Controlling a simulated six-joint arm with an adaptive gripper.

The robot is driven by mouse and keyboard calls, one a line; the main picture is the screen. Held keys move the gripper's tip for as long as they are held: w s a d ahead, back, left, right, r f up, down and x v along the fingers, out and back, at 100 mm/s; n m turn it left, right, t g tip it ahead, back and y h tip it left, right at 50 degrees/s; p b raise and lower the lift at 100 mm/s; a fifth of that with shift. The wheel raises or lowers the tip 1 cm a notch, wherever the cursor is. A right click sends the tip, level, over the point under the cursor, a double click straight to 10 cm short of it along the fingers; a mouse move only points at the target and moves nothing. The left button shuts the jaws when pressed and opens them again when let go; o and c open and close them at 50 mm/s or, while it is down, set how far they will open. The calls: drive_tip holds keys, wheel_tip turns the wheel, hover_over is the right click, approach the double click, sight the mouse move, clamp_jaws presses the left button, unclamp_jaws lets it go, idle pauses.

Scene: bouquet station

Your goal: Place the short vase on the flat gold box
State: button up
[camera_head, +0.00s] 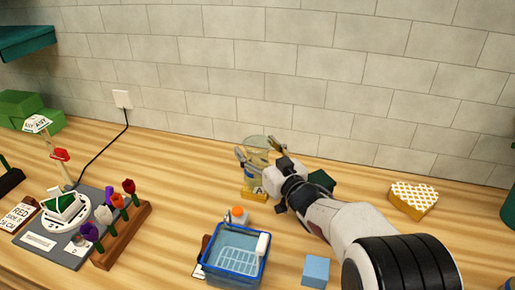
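A clear glass vase (257,146) stands upright in the middle, towards the wall. My gripper (258,150) is at the vase, with its fingers spread wide and one on either side of the glass. I cannot tell whether the fingers press on it. The gripper hides part of the vase's lower right side. A small yellow-gold piece with a letter label (252,194) shows just in front of the vase's foot; I cannot tell whether the vase rests on it. A flat gold box with a white pattern on top (413,199) lies at the right with nothing on it.
A blue basket (237,258) with an orange-topped bottle (238,215) behind it stands in front. A wooden rack with several flowers (122,235) is at left. A dark green object (321,181) sits behind my arm.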

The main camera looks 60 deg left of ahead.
drive_tip(key=shift+r, duration=0.15)
drive_tip(key=shift+d, duration=0.1)
drive_tip(key=shift+d, duration=0.2)
drive_tip(key=d, duration=1.1)
drive_tip(key=shift+d, duration=0.2)
drive_tip(key=shift+w, duration=0.1)
idle(0.9)
